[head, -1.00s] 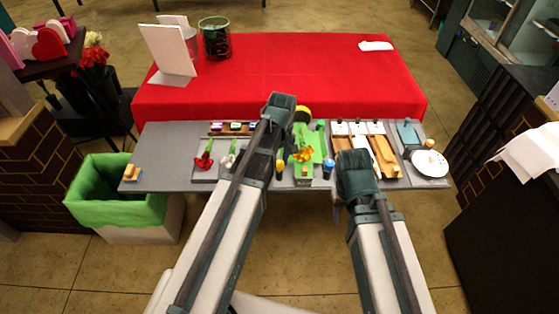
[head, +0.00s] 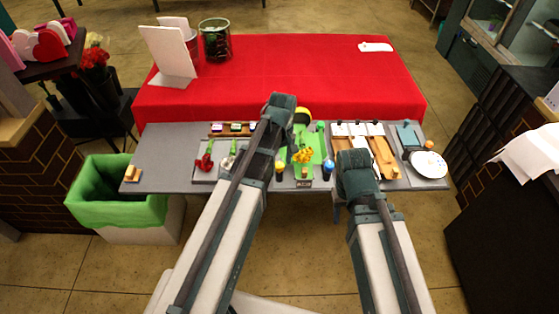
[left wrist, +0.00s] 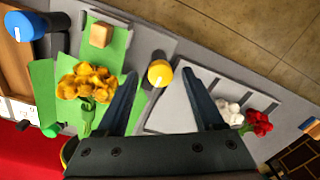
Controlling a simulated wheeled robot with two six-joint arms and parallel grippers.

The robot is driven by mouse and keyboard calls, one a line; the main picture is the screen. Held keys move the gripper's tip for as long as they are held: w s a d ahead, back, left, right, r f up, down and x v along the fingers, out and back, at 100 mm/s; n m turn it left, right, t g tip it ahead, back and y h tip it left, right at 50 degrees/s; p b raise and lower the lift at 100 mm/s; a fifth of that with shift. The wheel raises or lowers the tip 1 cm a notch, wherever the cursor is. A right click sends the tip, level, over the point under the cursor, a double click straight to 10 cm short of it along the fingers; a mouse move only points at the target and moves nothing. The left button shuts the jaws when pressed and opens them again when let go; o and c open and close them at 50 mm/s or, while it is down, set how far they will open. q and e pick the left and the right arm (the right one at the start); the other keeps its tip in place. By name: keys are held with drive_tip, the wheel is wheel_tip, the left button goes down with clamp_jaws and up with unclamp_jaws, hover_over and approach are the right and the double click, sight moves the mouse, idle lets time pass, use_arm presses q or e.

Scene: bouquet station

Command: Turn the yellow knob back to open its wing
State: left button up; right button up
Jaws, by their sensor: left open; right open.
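The yellow knob (left wrist: 160,73) is a round cap with a white mark on top, beside the green wrapping station (left wrist: 117,38). It also shows in the head view (head: 280,166). My left gripper (left wrist: 159,82) is open, its two fingers apart on either side of the knob with a gap to each. A bunch of yellow flowers (left wrist: 88,82) lies on the green station. A blue knob (left wrist: 25,25) stands on its other side. The exact wing position is hard to tell. My right arm's dark end (head: 357,175) hangs over the table front; its fingers are hidden.
Red flowers (left wrist: 258,122) and white flowers (left wrist: 230,112) lie on the grey tray beside the yellow knob. A wooden block (left wrist: 101,35) sits on the green station. A green-lined bin (head: 118,208) stands left of the table. The red table (head: 290,75) lies behind.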

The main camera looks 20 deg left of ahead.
sight(281, 164)
use_arm(q)
wheel_tip(281, 164, up, 13)
drive_tip(key=p, duration=1.2)
drive_tip(key=shift+w+d, duration=0.15)
drive_tip(key=shift+d, duration=0.05)
use_arm(e)
wheel_tip(281, 164, up, 13)
